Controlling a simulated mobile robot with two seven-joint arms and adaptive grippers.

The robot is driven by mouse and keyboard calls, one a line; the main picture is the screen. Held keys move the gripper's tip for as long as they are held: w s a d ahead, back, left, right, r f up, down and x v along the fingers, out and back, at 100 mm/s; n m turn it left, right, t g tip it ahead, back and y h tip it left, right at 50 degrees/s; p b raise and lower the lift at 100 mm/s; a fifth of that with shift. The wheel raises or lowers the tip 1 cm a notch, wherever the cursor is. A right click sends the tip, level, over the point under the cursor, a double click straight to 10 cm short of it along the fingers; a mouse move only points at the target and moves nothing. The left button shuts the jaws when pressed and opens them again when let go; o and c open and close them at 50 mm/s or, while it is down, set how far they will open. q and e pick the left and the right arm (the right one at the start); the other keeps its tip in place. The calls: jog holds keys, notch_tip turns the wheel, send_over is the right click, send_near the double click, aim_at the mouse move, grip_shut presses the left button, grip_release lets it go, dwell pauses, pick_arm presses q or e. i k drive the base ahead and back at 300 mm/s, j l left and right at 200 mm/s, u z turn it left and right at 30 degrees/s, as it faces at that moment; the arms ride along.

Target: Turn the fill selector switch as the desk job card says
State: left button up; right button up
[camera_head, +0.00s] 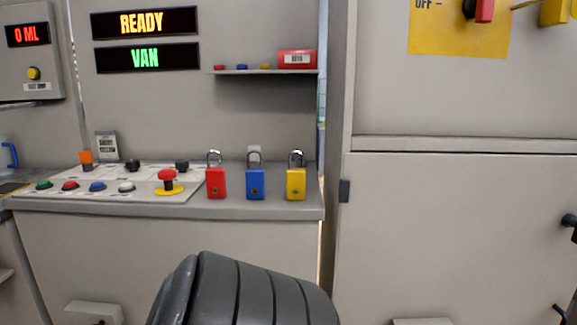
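The desk panel (140,181) carries two small black knobs, one near the middle (133,165) and one farther right (182,166). An orange-topped control (86,156) stands at the panel's back left. I cannot tell which of these is the fill selector switch, as their labels are too small to read. Neither gripper is in view.
Green, red, blue and white buttons line the panel's front, with a red mushroom button (167,181) to their right. Red (216,183), blue (255,184) and yellow (296,184) padlocks stand on the desk. A shelf (262,72) holds small items. A grey cabinet (460,230) stands right.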

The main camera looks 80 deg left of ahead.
aim_at(133, 165)
jog(key=u, duration=3.55)
